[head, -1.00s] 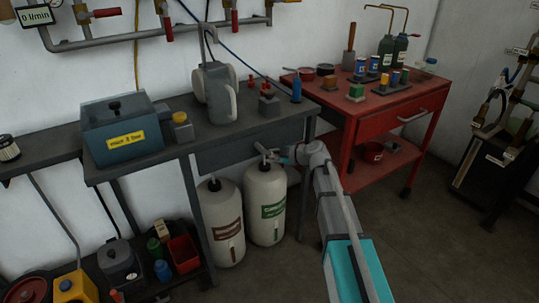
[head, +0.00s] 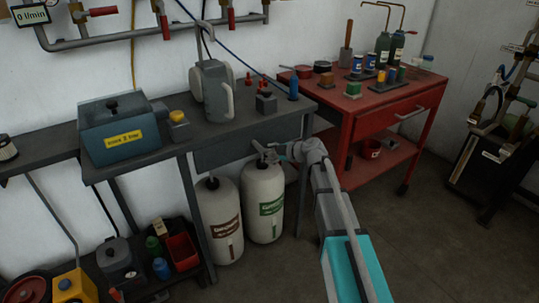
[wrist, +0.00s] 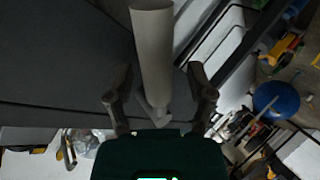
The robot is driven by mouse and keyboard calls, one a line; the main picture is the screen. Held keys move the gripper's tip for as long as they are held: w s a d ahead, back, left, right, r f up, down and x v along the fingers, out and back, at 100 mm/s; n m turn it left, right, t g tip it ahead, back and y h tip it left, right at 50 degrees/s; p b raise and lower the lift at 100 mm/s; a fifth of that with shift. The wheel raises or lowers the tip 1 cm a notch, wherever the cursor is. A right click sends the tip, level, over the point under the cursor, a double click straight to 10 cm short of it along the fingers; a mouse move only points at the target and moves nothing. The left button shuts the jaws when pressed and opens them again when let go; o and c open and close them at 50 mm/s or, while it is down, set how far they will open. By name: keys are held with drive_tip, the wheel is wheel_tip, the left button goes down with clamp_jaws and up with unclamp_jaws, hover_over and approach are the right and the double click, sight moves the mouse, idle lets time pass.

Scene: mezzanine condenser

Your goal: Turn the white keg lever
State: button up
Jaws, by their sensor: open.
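Two white kegs stand under the grey bench in the head view: one with a brown label (head: 226,222) and one with a green label (head: 263,205). A pale lever (head: 262,149) shows at the top of the green-labelled keg. My gripper (head: 279,152) is just right of this lever, at bench-edge height. In the wrist view my gripper (wrist: 161,97) is open, with one finger on each side of the lower end of a pale cylinder (wrist: 153,50), which looks like the lever. I cannot tell whether the fingers touch it.
A red cart (head: 345,135) stands close right of my arm. A low shelf with small items is at lower left. Floor is clear at lower right.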

sight(273, 155)
drive_tip(key=shift+s+d+r+p, duration=0.3)
drive_tip(key=shift+s+d+p, duration=0.05)
drive_tip(key=shift+p, duration=0.15)
drive_tip(key=shift+s+d+r+m+h+p, duration=0.2)
drive_tip(key=shift+s+d+h+p, duration=0.1)
drive_tip(key=shift+d+p, duration=0.15)
drive_tip(key=shift+s+d+r+m+h+p, duration=0.1)
drive_tip(key=shift+s+d+m+h+p, duration=0.1)
drive_tip(key=shift+s+d+p, duration=0.15)
drive_tip(key=s+d+f+m+g+h+b, duration=0.1)
drive_tip(key=s+d+f+m+g+h, duration=0.2)
drive_tip(key=s+d+m, duration=0.4)
drive_tip(key=s+d+f+m+g+h+b, duration=0.1)
drive_tip(key=s+d+f+m+g+h, duration=0.3)
drive_tip(key=s, duration=0.6)
drive_tip(key=s+d+f+m+h+b, duration=0.1)
drive_tip(key=s+d+f+m+h, duration=0.1)
drive_tip(key=s+d+f+m, duration=0.45)
wheel_tip(273, 155, up, 29)
drive_tip(key=s+a+m+h+p, duration=0.1)
drive_tip(key=s+m+p, duration=0.1)
drive_tip(key=p, duration=2.5)
drive_tip(key=shift+s+p, duration=0.3)
drive_tip(key=shift+p, duration=0.1)
